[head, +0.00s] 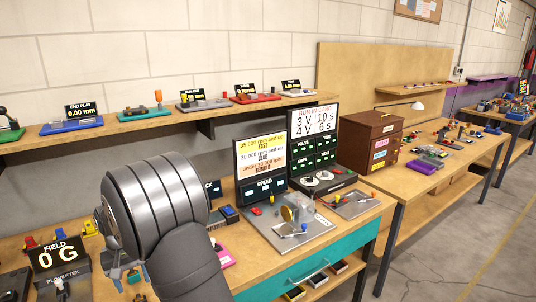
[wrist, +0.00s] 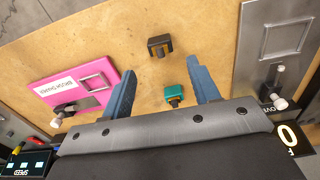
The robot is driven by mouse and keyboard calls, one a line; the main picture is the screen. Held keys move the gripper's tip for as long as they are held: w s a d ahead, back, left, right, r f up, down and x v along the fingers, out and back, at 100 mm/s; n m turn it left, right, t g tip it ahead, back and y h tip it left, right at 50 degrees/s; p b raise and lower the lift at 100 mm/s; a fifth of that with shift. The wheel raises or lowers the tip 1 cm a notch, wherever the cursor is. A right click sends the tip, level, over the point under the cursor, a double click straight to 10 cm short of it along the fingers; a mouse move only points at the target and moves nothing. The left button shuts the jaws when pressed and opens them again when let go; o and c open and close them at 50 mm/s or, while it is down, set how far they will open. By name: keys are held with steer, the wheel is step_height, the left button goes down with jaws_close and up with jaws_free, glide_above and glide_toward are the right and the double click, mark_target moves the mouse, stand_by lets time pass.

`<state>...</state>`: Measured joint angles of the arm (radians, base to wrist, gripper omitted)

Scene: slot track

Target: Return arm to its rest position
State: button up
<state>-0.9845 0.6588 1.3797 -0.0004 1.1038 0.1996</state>
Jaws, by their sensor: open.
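My gripper (wrist: 163,74) is open in the wrist view, with its two blue fingers spread apart over the wooden bench top (wrist: 205,35). Nothing is held between them. A small teal-topped part (wrist: 174,91) sits between the fingers, close to my gripper's grey body, and a small black part (wrist: 160,45) lies farther out. In the head view my grey arm covers the left-centre of the bench, and only bits of my gripper (head: 130,271) show beside it.
A pink tray (wrist: 110,76) lies left of the fingers and a metal plate (wrist: 275,28) right. In the head view, a field meter (head: 59,254) stands left of my arm; a speed display (head: 262,164) and run-in card display (head: 315,140) stand right. A shelf (head: 60,139) runs behind.

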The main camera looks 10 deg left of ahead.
mark_target(139, 299)
step_height(139, 299, down, 7)
steer(key=shift+a+r, duration=0.1)
steer(key=shift+r, duration=1.7)
